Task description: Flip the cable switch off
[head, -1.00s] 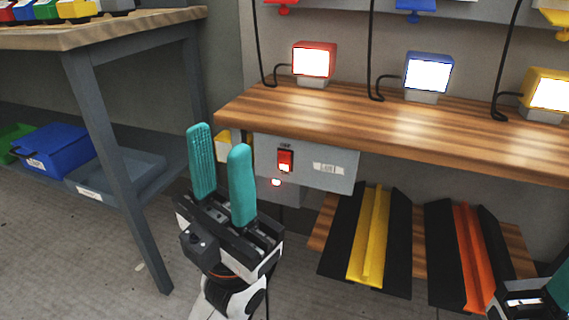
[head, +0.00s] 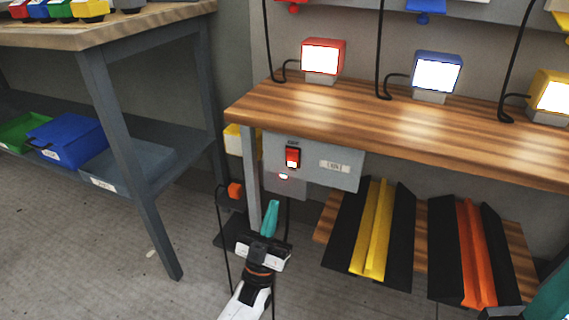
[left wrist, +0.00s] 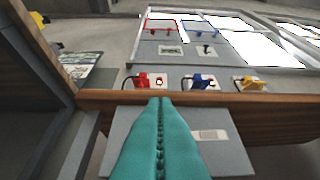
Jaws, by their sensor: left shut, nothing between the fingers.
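A red rocker switch (head: 293,157) sits on the grey panel (head: 345,180) under the front edge of the wooden bench. Its lower part looks bright, and a small light glows below it. My left gripper (head: 270,205) is shut and empty, below and slightly left of the switch and apart from it in the picture. In the left wrist view its teal fingers (left wrist: 158,105) are pressed together in front of the grey panel (left wrist: 225,155) and hide the switch. My right gripper (head: 548,298) is cut off at the lower right corner, so its jaws cannot be judged.
Red (head: 322,60), blue (head: 435,73) and yellow (head: 552,93) lamps shine on the bench (head: 400,118). Black ramps with yellow (head: 376,230) and orange (head: 473,250) strips lie below.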

